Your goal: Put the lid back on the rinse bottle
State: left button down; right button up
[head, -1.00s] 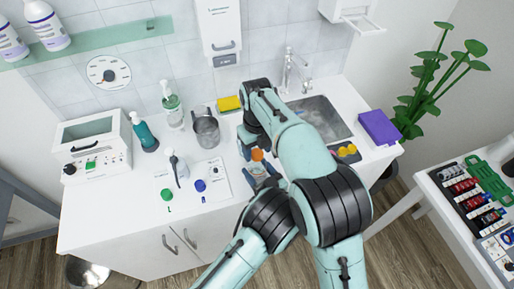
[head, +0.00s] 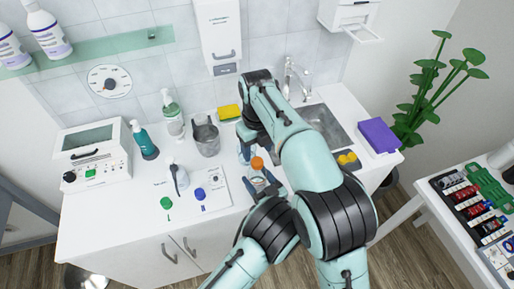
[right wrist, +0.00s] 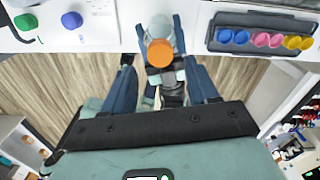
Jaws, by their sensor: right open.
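A small bottle with a dark spout (head: 179,178), seemingly the rinse bottle, stands on the left of the counter. A green cap (head: 166,202) and a blue cap (head: 199,193) lie in front of it; both also show in the right wrist view, green (right wrist: 26,22) and blue (right wrist: 71,20). An orange round lid (head: 257,163) is near the counter's front edge. In the right wrist view the orange lid (right wrist: 159,53) shows in front of a pale, clear body (right wrist: 161,27). My right gripper (head: 261,177) is open around it; I cannot tell whether they touch. My left gripper is not in view.
The sink (head: 325,125) is at the right. A dark tray of several coloured caps (right wrist: 262,47) lies right of the gripper. The counter (head: 105,215) is clear at front left.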

jog(key=n, duration=0.6)
jog(key=shift+r, duration=0.3)
jog(key=n, duration=0.4)
jog(key=shift+r, duration=0.15)
jog(key=n, duration=0.4)
jog(key=shift+r+n, duration=0.2)
jog(key=shift+n, duration=0.2)
jog(key=n, duration=0.4)
jog(key=shift+r, duration=0.2)
jog(key=n, duration=0.4)
jog(key=shift+r, duration=0.15)
jog(key=n, duration=0.4)
jog(key=shift+r+n, duration=0.2)
jog(key=shift+n, duration=0.2)
jog(key=n, duration=0.6)
jog(key=shift+r, duration=0.25)
jog(key=n, duration=0.4)
jog(key=shift+r+n, duration=0.2)
jog(key=shift+n, duration=0.1)
